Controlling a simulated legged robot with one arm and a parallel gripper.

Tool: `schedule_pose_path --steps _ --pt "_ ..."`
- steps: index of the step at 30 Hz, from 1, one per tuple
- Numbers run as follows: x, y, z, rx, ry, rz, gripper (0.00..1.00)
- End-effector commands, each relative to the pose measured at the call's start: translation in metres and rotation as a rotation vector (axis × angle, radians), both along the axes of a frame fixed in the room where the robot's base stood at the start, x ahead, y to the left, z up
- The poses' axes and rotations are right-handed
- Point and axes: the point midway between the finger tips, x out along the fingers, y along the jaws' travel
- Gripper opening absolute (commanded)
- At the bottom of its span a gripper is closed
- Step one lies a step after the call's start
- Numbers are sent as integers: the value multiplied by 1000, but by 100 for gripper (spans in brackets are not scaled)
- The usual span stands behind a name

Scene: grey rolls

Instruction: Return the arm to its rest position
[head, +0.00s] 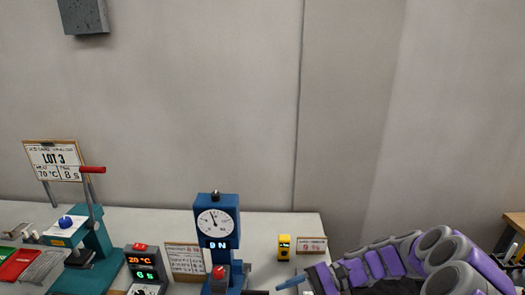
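My grey and purple arm reaches in from the lower right corner. It slants down and left toward the front of the bench. Its far end, where my gripper (312,284) is, sits at the bottom edge and is mostly cut off. A thin blue piece shows just left of it; I cannot tell whether it is a finger or a held thing. The fingers' opening is not shown.
A white bench (262,222) stands against a grey wall. The space above the bench is clear.

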Motion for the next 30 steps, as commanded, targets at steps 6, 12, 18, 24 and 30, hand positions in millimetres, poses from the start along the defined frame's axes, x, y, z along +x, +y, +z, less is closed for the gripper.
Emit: schedule_pose_path --steps 6,12,18,24,30 --pt "-52 28 35 -145 -131 177 51" --pt "-101 38 49 -300 -246 311 51" --pt "-147 32 53 -473 -355 421 51" --pt "-188 13 52 -655 -457 509 51" --pt "-222 -16 49 -843 -550 568 51"
